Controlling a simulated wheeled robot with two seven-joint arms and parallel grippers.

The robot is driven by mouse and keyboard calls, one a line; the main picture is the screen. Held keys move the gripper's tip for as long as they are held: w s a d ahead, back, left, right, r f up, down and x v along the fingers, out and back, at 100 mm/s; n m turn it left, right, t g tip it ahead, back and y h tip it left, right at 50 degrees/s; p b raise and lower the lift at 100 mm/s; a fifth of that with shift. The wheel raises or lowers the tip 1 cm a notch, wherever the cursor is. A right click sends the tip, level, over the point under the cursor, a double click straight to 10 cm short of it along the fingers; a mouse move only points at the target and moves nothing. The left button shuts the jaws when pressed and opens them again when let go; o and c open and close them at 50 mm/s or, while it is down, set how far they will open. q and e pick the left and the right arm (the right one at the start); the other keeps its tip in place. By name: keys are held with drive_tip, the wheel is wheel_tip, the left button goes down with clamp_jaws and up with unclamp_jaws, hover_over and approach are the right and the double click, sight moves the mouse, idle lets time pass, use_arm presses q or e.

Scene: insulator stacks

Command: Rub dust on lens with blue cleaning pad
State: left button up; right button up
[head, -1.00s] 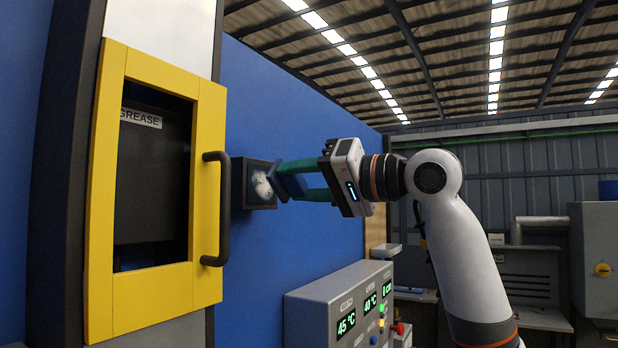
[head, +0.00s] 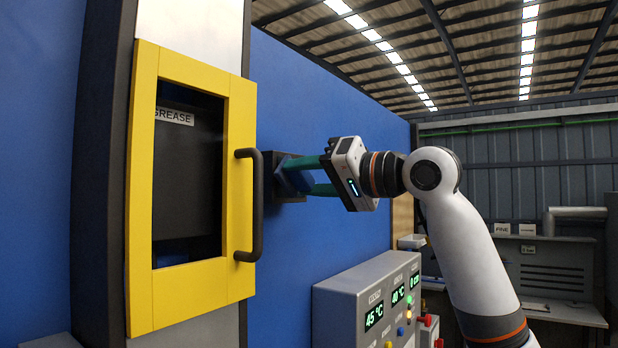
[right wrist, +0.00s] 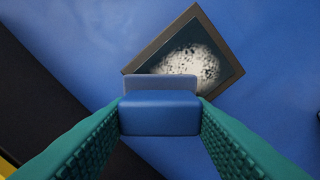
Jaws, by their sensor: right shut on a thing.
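The blue cleaning pad (right wrist: 160,112) is held between the green fingers of my right gripper (head: 308,177), which is shut on it. In the right wrist view the pad covers the lower left part of the dark, framed lens (right wrist: 228,70). A pale, speckled dust patch (right wrist: 190,68) shows on the lens beyond the pad's edge. In the head view the pad (head: 296,176) is at the face of the lens housing (head: 268,158) and hides much of it. Whether the pad touches the lens I cannot tell. My left gripper is not in view.
A yellow-framed door (head: 143,200) with a dark handle (head: 257,205) stands just left of the lens. The lens is on a blue wall (head: 330,100). A grey control box (head: 335,300) with green readouts stands below my right arm.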

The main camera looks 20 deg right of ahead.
drive_tip(key=shift+w+a, duration=0.45)
drive_tip(key=shift+w, duration=0.15)
idle(0.4)
drive_tip(key=shift+w+d, duration=0.1)
